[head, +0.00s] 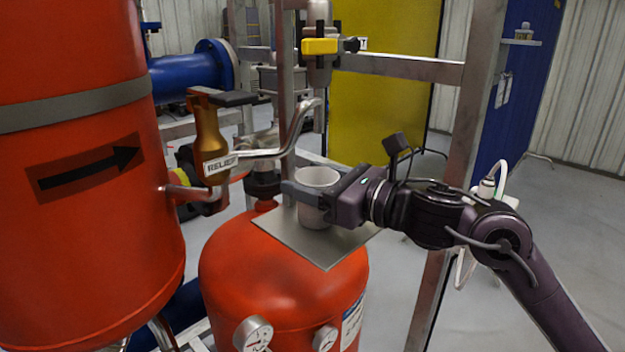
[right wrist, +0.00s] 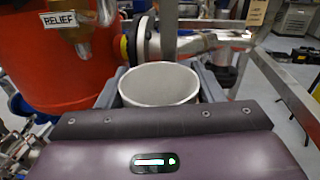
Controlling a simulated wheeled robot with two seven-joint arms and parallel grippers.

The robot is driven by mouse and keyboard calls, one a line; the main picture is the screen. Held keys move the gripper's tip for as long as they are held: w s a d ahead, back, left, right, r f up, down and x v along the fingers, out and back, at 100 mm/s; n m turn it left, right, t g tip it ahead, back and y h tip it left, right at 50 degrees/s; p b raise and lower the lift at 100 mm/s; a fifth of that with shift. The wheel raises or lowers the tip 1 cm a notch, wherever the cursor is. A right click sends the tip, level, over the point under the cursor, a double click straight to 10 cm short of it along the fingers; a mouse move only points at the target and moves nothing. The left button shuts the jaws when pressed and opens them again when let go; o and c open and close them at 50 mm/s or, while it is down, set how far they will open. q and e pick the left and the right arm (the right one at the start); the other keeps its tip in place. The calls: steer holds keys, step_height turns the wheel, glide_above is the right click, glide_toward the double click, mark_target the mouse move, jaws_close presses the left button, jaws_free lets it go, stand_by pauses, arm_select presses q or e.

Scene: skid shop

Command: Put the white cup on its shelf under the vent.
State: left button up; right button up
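The white cup (head: 318,178) is upright at the grey shelf plate (head: 293,236), above the smaller red tank; its base looks to be on the plate, though a slight gap is hard to rule out. My right gripper (head: 303,188) comes in from the right, with its fingers on both sides of the cup, and appears shut on it. In the right wrist view the cup (right wrist: 160,84) sits between the fingers, its open rim facing up. The bent silver vent pipe (head: 303,130) rises above the cup from the relief valve (head: 211,145). My left gripper is out of view.
A large red tank (head: 80,230) with a black arrow fills the left. The smaller red tank (head: 270,285) has gauges at its front. A steel frame post (head: 465,130) stands behind my right arm. Open floor lies to the right.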

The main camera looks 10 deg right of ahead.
steer(key=o, duration=0.5)
steer(key=shift+c, duration=0.2)
steer(key=shift+r, duration=0.15)
steer(key=shift+s+d, duration=0.15)
steer(key=shift+d, duration=0.05)
steer(key=b+v, duration=0.5)
steer(key=v, duration=0.6)
steer(key=shift+s+d+b, duration=0.15)
steer(key=shift+s+b, duration=0.05)
steer(key=shift+b, duration=0.1)
